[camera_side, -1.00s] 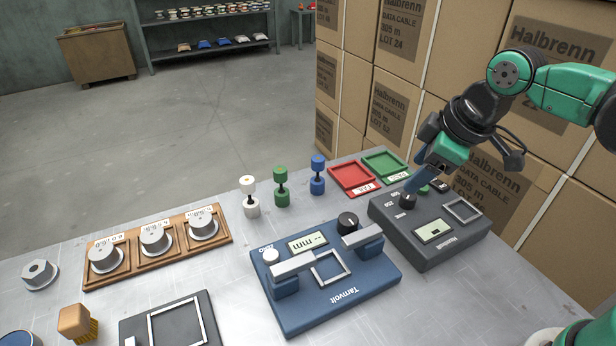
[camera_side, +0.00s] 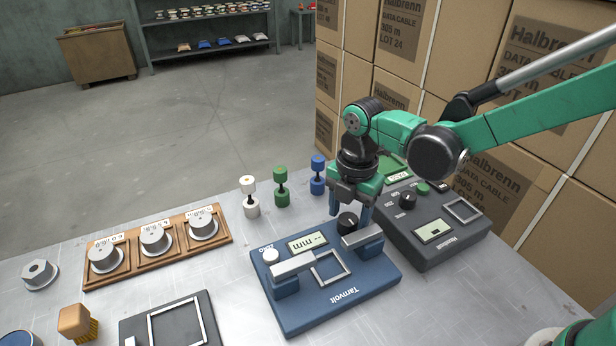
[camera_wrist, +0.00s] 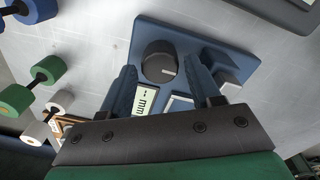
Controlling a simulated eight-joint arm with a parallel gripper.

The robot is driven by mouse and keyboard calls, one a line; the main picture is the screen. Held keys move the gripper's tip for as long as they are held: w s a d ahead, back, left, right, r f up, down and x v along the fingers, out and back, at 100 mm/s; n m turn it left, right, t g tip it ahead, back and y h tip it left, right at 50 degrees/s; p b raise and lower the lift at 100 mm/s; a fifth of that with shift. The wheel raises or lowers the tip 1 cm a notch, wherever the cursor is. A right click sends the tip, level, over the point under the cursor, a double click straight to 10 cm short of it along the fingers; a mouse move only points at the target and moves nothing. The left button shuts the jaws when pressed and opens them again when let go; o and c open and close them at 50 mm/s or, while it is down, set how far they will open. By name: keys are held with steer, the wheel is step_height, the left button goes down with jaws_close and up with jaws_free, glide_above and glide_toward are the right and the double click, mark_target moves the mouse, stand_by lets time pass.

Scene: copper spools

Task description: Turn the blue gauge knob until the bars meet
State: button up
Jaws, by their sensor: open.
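The blue gauge (camera_side: 345,299), marked Tarnvolt, lies on the table in the side view and also shows in the wrist view (camera_wrist: 205,32). Its black knob (camera_side: 347,222) stands at its back edge; in the wrist view the knob (camera_wrist: 160,62) has a pale pointer line. Two grey bars (camera_side: 292,266) stand on blue blocks, apart from each other. The gauge display (camera_side: 307,242) shows dashes and "mm". My gripper (camera_side: 348,213) is open above the gauge, its blue fingers on either side of the knob. I cannot tell whether they touch it.
The dark grey Halbrenn meter (camera_side: 430,225) stands close on the right. White, green and blue spools (camera_side: 281,187) stand behind the gauge. A wooden rack (camera_side: 160,250) with several grey weights is at left. Stacked cartons (camera_side: 480,90) rise behind the table.

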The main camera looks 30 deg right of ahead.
steer(key=shift+f, duration=0.45)
jaws_close()
